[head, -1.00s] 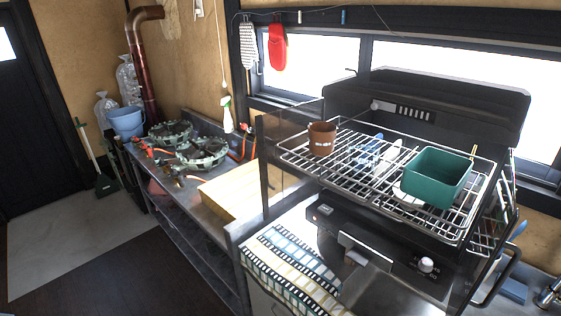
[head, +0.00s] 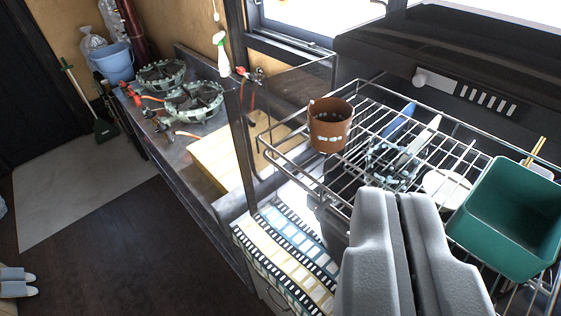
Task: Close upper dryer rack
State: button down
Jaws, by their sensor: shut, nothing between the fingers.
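The upper dryer rack (head: 283,163) is a chrome wire shelf that sticks out from the dark dish dryer (head: 380,52). It carries a brown cup (head: 330,128), a green square tub (head: 512,222), a white plate (head: 446,188) and blue and white utensils (head: 402,122). My gripper (head: 397,200) is grey, shut and empty. In the picture it overlaps the rack's front edge, left of the green tub, and hides part of that edge. I cannot tell whether it touches the rack.
A patterned cloth (head: 290,260) lies below the rack. A clear side panel (head: 290,110) stands at the rack's left. A metal bench (head: 200,175) with green burners (head: 193,103) and a wooden board (head: 215,155) is further left. The dark floor (head: 120,240) is open.

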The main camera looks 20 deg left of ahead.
jog(key=w+a+f+n+g+p, duration=0.8)
jog(key=w+a+f+n, duration=0.2)
jog(key=w+a+f, duration=0.3)
jog(key=w+d+f+p, duration=0.2)
jog(key=w+d+f, duration=0.1)
jog(key=w+f, duration=0.5)
jog(key=shift+d+f, duration=0.3)
jog(key=shift+f, duration=0.25)
jog(key=shift+w, duration=0.1)
